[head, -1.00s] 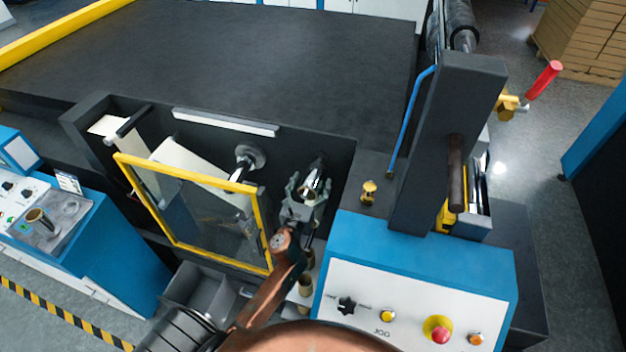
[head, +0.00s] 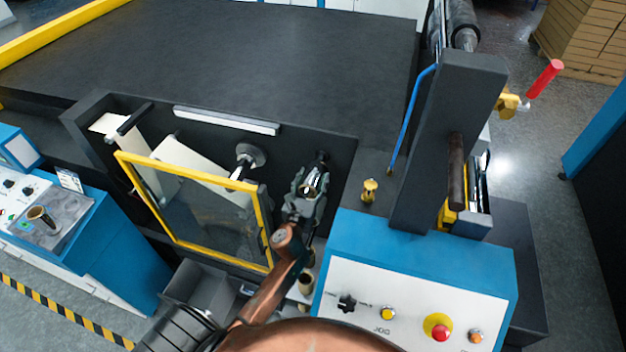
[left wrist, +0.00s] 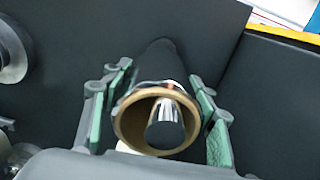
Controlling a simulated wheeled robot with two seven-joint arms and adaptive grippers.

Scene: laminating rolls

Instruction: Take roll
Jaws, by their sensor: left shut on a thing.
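The roll (left wrist: 119,124) shows end-on in the left wrist view, with a brown ring-shaped core end. A shiny metal spindle (left wrist: 164,132) lies inside that ring, so the roll is around the spindle. My left gripper (left wrist: 157,108) has its green-padded fingers on both sides of the roll and is shut on it. In the head view my left gripper (head: 312,183) is at the dark machine wall, right of the yellow-framed guard, and hides most of the roll. My right gripper is not in view.
A clear guard with a yellow frame (head: 202,181) stands left of my left gripper. A second metal spindle (head: 243,166) is behind it. A blue control box (head: 350,227) with buttons is close on the right. A grey bin (head: 200,290) is below left.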

